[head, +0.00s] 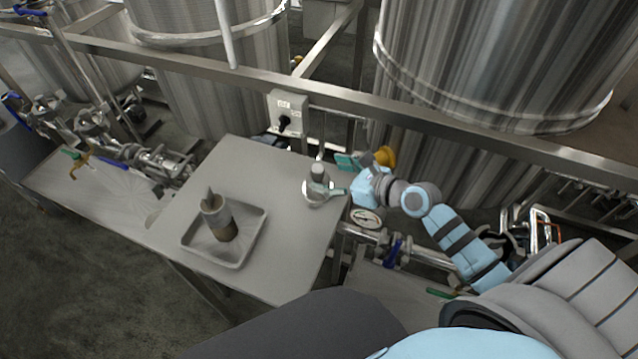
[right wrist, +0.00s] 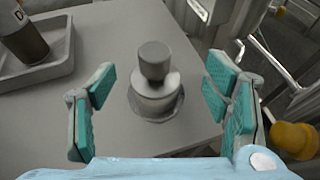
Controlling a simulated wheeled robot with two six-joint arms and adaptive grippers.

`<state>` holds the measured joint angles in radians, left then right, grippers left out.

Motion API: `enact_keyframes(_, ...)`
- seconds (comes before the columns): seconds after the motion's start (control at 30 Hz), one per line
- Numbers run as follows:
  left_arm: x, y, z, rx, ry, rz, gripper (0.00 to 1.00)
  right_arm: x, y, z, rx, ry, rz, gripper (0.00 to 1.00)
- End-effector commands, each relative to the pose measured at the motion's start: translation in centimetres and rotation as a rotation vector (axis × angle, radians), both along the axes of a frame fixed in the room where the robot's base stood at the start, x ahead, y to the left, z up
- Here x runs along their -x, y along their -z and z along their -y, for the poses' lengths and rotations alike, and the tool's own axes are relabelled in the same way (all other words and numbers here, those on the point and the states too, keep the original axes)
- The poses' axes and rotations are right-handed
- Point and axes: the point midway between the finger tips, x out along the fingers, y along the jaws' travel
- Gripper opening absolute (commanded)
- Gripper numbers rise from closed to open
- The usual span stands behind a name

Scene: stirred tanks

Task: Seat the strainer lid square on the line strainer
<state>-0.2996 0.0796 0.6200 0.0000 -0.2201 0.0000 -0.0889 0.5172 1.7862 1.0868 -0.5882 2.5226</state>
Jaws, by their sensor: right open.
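A grey metal piece with a cylindrical knob on a wider round flange, which looks like the strainer lid (head: 318,187), stands upright near the right edge of the steel table. It also shows in the right wrist view (right wrist: 155,92), in the middle. My right gripper (head: 340,177) is open at the lid, its teal-padded fingers spread to either side in the right wrist view (right wrist: 160,108). Nothing is held, and I cannot tell whether a finger touches. I cannot clearly pick out the line strainer; pipework lies beyond the table's right edge. My left gripper is not in view.
A shallow metal tray (head: 262,237) on the steel table (head: 160,232) holds a brown and grey canister (head: 220,219). A round dial (head: 366,218) sits on pipework right of the table. A rail (head: 330,95) and large tanks stand behind. The table between tray and lid is clear.

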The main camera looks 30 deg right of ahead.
Motion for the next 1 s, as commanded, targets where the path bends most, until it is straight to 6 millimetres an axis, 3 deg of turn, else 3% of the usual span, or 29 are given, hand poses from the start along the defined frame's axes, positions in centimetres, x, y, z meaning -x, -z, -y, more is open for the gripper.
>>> enact_keyframes(0.2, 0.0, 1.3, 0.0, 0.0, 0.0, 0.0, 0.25, -3.0, 1.3, -1.9, -0.002, 0.0, 0.001, 0.7)
enact_keyframes(0.4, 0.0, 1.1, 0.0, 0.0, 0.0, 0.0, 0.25, -3.1, 1.2, -1.9, 0.001, 0.0, 0.0, 0.7)
enact_keyframes(0.83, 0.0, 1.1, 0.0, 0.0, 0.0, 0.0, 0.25, -3.1, 1.2, -1.9, 0.0, 0.0, 0.0, 0.03)
enact_keyframes(1.0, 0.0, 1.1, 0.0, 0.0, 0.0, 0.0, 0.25, -3.1, 1.1, -1.9, -0.001, 0.0, 0.002, 0.0)
